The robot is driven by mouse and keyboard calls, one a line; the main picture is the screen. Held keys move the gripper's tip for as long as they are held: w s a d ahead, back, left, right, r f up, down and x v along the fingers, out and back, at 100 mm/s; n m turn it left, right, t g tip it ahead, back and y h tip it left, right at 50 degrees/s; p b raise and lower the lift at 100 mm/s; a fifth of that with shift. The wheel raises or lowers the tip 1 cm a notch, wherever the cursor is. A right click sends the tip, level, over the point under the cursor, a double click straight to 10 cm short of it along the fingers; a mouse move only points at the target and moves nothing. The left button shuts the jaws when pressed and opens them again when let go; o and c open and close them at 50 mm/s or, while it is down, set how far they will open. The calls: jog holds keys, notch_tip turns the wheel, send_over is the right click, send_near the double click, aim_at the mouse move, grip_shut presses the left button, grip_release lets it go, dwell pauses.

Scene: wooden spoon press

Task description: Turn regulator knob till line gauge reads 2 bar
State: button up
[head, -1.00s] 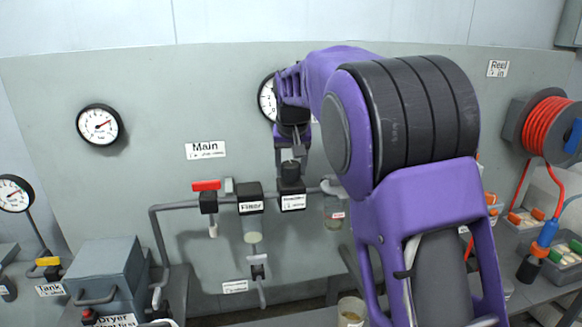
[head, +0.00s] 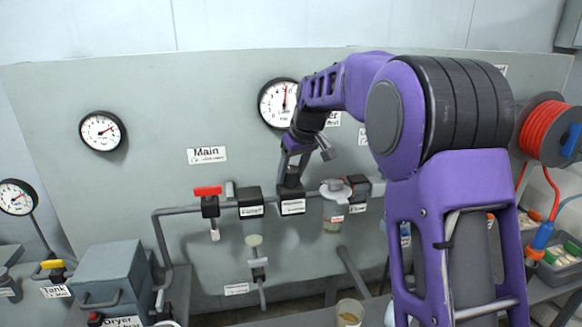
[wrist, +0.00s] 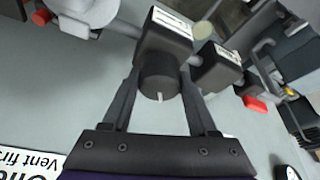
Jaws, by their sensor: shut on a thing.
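The regulator (head: 291,200) is a dark block with a white label in the pipe line, right of the filter. Its round black knob (wrist: 158,75) has a small white pointer mark aimed toward the bottom of the wrist view. My gripper (head: 290,179) comes down from above, with one finger on each side of the knob, shut on it. In the head view the fingers hide most of the knob. The large white line gauge (head: 276,105) is on the panel above the regulator.
The filter (head: 251,205) and a red-handled valve (head: 208,192) are left of the regulator. A clear-bowled unit (head: 335,206) is close on its right. Two smaller gauges (head: 101,131) (head: 16,197) are at the left. A red hose reel (head: 548,128) is at the right.

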jog(key=n+p, duration=0.1)
jog(key=n, duration=0.1)
jog(key=n+g+y+p, duration=0.1)
jog(key=n+p, duration=0.1)
jog(key=n, duration=0.1)
jog(key=shift+w+d+r+n+g, duration=0.1)
jog(key=shift+r+n+g, duration=0.1)
jog(key=shift+n+g, duration=0.1)
jog(key=n+g+y+p, duration=0.1)
jog(key=n, duration=0.2)
jog(key=shift+f+n+p, duration=0.1)
jog(key=shift+n+p, duration=0.2)
jog(key=shift+p, duration=0.1)
jog(key=n+g, duration=0.2)
jog(key=n, duration=0.2)
jog(key=shift+w+f+n, duration=0.1)
jog(key=shift+n, duration=0.2)
jog(key=shift+n+g+h, duration=0.4)
jog(key=shift+n+g, duration=0.3)
jog(key=shift+n, duration=1.2)
jog(key=o, duration=1.4)
jog(key=shift+c, duration=0.2)
